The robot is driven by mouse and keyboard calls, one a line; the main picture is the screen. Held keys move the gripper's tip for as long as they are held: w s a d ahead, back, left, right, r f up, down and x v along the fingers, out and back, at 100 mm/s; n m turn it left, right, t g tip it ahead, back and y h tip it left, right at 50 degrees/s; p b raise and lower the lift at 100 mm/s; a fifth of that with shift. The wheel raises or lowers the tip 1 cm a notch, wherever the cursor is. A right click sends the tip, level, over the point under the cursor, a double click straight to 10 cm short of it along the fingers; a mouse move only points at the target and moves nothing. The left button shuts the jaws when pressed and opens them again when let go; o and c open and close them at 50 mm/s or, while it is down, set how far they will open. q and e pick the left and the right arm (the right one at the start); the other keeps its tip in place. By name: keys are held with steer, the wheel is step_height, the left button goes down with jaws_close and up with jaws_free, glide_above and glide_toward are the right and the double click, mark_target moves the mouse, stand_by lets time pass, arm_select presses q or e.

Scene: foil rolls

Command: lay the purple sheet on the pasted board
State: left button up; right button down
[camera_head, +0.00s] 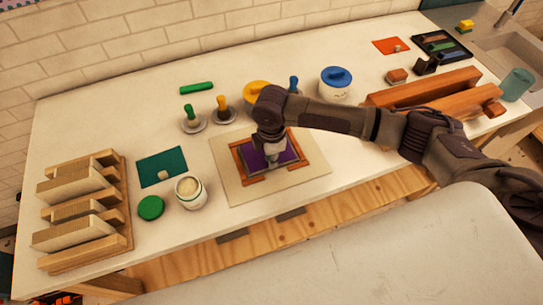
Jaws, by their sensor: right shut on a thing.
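The purple sheet (286,157) is over the middle of the beige board (228,187), inside a frame of reddish-brown strips (253,180). My right gripper (271,160) points down at the sheet and is shut on it; the hand and wrist hide the grip and part of the sheet. I cannot tell whether the sheet touches the surface under it. Any paste under the sheet is hidden. My left gripper is not in view.
A teal sheet (150,172), an open white jar (189,188) and a green lid (151,207) lie left of the board. A wooden rack (124,215) stands at far left.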

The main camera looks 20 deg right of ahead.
steer(key=shift+p, duration=0.4)
stand_by(0.3)
steer(key=c, duration=1.1)
jaws_free()
steer(key=shift+o, duration=0.5)
steer(key=shift+o, duration=1.4)
